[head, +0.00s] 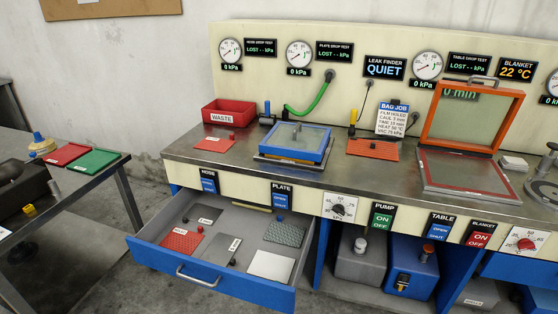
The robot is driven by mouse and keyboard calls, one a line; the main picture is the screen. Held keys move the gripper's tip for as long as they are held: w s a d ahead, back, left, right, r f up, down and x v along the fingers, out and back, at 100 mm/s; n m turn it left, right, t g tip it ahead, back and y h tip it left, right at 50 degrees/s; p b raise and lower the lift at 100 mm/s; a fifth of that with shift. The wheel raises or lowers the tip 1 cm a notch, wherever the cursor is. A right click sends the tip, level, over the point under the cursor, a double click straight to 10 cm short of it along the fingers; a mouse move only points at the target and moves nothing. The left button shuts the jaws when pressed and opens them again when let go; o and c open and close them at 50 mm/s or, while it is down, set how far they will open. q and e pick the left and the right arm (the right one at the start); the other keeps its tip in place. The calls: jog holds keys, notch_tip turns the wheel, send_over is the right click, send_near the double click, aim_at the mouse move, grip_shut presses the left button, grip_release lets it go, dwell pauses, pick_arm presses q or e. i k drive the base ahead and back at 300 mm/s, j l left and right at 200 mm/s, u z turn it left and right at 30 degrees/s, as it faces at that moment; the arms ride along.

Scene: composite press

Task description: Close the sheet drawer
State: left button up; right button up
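The sheet drawer (276,295) is pulled well out from under the left part of the bench. Inside lie flat sheets, apart from one another: a red textured sheet (180,241), a dark grey sheet (219,249), a small dark sheet (206,213), a grey-green mesh sheet (284,234) and a white sheet (271,266). Several carry small knobs or labels. Nothing visible sticks up above the drawer's front edge. Neither of my grippers shows in this view.
The steel bench (225,166) carries a red waste bin (229,111), a blue frame (294,143) and an open orange-framed press (472,117). A side table (75,190) stands left, with floor between it and the drawer.

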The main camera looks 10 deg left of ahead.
aim_at(229, 234)
jog(key=u, duration=1.1)
